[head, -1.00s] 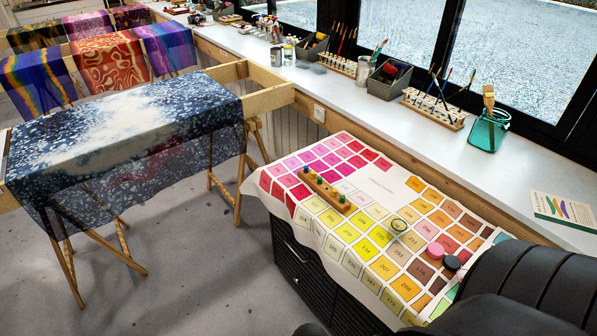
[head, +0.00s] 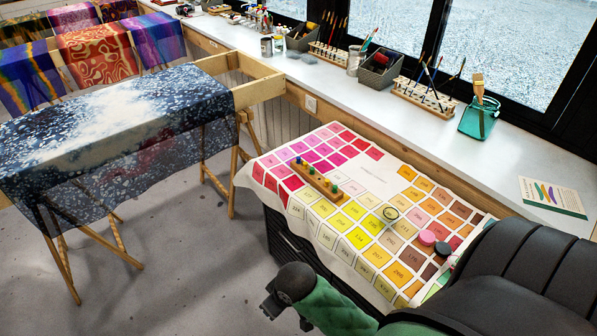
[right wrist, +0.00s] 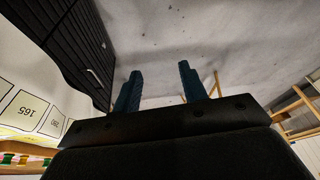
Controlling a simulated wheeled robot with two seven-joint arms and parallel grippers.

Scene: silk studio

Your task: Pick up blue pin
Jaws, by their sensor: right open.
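The blue pin (head: 299,160) is small and stands upright at the far left end of a narrow wooden block (head: 317,182). Green and yellowish pins stand further along the same block. The block lies on the colour chart cloth (head: 355,262). My right arm reaches in from the lower right of the head view, its dark end low in front of the cabinet and well apart from the block. In the right wrist view my right gripper (right wrist: 160,88) is open and empty, with grey floor beyond its fingers. My left gripper is out of view.
On the cloth, right of the block, are a small round jar (head: 390,213), a pink disc (head: 427,237) and a dark disc (head: 442,248). A black drawer cabinet (right wrist: 70,45) is under the cloth. A frame with dyed fabric (head: 120,130) stands left; floor between is clear.

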